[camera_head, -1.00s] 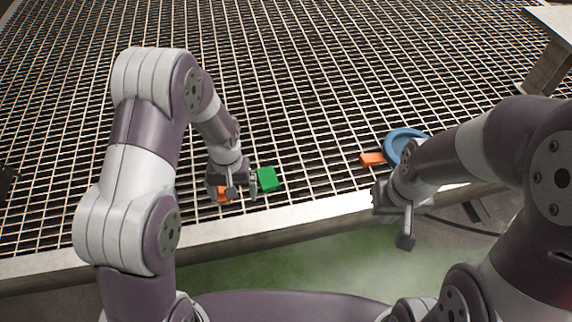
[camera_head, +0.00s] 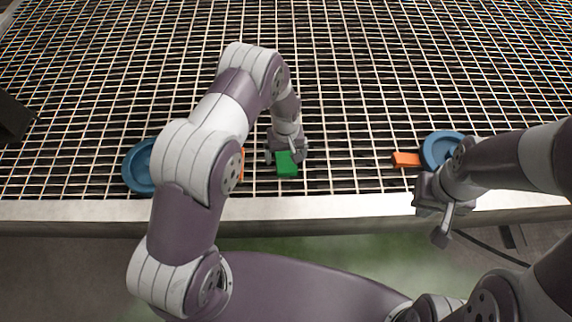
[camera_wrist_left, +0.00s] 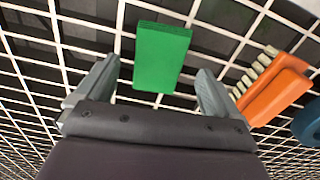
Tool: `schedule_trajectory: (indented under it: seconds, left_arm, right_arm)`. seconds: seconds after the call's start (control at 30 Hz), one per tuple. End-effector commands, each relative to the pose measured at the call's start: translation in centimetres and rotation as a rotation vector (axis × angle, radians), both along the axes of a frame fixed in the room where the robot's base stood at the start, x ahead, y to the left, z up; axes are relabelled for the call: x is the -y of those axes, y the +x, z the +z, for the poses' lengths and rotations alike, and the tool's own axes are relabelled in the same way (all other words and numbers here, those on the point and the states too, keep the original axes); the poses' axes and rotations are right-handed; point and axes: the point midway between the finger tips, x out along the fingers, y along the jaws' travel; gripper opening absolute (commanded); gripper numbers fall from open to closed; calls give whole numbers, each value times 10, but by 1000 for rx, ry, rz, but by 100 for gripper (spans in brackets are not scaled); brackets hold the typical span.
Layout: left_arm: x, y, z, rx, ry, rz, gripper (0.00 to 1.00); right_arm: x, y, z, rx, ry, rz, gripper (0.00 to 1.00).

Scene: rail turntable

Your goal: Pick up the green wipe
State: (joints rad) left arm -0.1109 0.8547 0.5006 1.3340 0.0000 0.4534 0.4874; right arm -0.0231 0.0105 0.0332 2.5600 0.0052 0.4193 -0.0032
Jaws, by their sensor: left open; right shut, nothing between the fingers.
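The green wipe (camera_head: 286,168) is a small green block lying on the metal grating near its front edge. In the left wrist view the wipe (camera_wrist_left: 162,57) lies ahead of and between my left fingers, with no visible contact. My left gripper (camera_head: 285,154) is open over the wipe; its two fingers (camera_wrist_left: 150,82) also show spread apart in the left wrist view. My right gripper (camera_head: 440,218) is shut and empty, in front of the grating's edge at the right.
An orange-handled brush (camera_wrist_left: 275,95) with pale bristles lies beside the wipe, mostly hidden behind my left arm in the head view. A blue round dish (camera_head: 139,166) is at the left. Another blue dish (camera_head: 441,149) and an orange piece (camera_head: 406,160) are at the right. The grating (camera_head: 340,70) beyond is clear.

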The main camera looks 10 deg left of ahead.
Motion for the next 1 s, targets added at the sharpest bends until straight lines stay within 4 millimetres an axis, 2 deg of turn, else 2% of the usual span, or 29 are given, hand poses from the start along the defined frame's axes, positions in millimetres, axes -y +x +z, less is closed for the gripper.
schedule_trajectory:
  seconds: [0.03, 0.1, 0.27, 0.3, 0.47, 0.5, 0.8, 1.0]
  left_arm:
    - [0, 0, -16, -1, 1, 0, 96]
    - [0, 0, -23, 0, 0, 0, 96]
    - [0, 1, -21, 1, -1, 0, 96]
    - [0, 1, -21, 1, -1, 0, 92]
    - [0, 1, -21, 1, 0, -1, 40]
    - [0, 1, -21, 1, 0, -1, 36]
    - [0, 1, -17, 1, -1, -1, 36]
    - [0, 1, 11, 2, 0, -1, 36]
  right_arm:
    - [0, 0, -10, 0, 0, 0, 0]
    - [0, 0, -13, -1, 0, 0, 0]
    - [0, 0, -10, 0, 0, 0, 0]
    - [0, 0, -10, 0, 0, 0, 0]
    - [0, 0, -10, 0, 0, 0, 0]
    - [0, 0, -10, 0, 0, 0, 0]
    - [0, 0, -8, 0, 0, 0, 0]
    - [0, 0, 8, 0, 0, 0, 0]
